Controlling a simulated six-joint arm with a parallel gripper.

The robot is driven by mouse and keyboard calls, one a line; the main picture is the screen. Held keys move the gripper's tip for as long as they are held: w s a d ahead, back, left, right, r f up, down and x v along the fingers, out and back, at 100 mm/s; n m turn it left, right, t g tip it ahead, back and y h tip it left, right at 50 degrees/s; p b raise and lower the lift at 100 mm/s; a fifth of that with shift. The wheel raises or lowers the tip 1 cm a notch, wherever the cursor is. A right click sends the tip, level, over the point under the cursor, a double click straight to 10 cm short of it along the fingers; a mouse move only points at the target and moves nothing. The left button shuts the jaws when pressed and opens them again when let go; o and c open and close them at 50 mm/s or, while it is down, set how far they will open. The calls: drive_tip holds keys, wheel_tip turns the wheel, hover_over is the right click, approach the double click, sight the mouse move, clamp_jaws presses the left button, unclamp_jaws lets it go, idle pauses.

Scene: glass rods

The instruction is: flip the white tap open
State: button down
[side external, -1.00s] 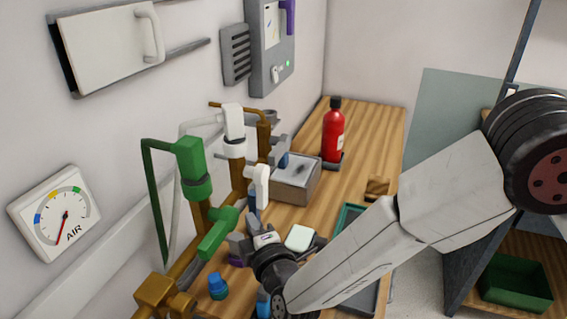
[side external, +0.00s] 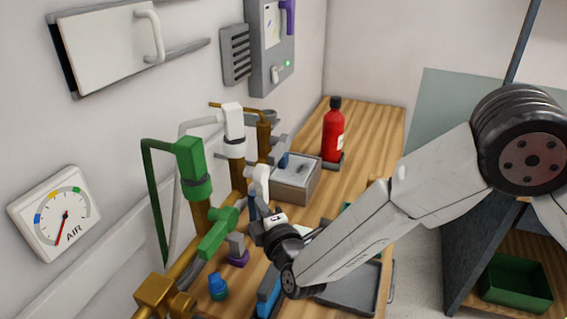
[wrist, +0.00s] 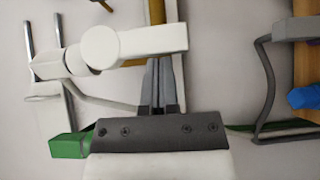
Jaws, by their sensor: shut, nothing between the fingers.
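The white tap (side external: 233,121) stands on a brass pipe by the wall, behind the green tap (side external: 190,158). Its white lever (side external: 261,182) hangs on the near side, just above my gripper (side external: 256,222). In the wrist view the white lever (wrist: 120,45) spans the upper left, with a round end facing the camera. My gripper (wrist: 163,62) shows there with its two grey fingers together and nothing between them. The fingertips are right by the lever's bar; I cannot tell whether they touch. In the side view my wrist partly hides the fingers.
The green handle (side external: 218,232) is close to the left of my gripper. A blue-capped bottle (side external: 218,287) and a purple-based item (side external: 238,252) stand below it. A grey box (side external: 297,180) and a red bottle (side external: 333,135) are farther back. A grey tray (side external: 355,285) lies at front right.

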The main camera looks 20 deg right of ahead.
drive_tip(key=shift+w+d, duration=0.25)
drive_tip(key=shift+d, duration=0.1)
drive_tip(key=shift+a, duration=0.15)
drive_tip(key=s+a, duration=0.3)
drive_tip(key=s, duration=1)
drive_tip(key=w+d+f+m+g+y, duration=0.1)
drive_tip(key=w+d+m+g, duration=0.25)
drive_tip(key=d, duration=0.35)
drive_tip(key=w+d+m+g+y, duration=0.1)
drive_tip(key=w+d+m+g, duration=0.1)
drive_tip(key=d+m+g, duration=0.35)
drive_tip(key=s+d+m+g+h, duration=0.1)
drive_tip(key=s+d+m+g, duration=0.2)
drive_tip(key=s+d, duration=0.4)
drive_tip(key=s+d+f+m+g+h, duration=0.1)
drive_tip(key=s+d+m+g, duration=0.2)
drive_tip(key=d, duration=1)
drive_tip(key=s+m, duration=0.3)
drive_tip(key=s, duration=0.1)
drive_tip(key=shift+s+d+f, duration=0.25)
drive_tip(key=shift+s+f, duration=0.05)
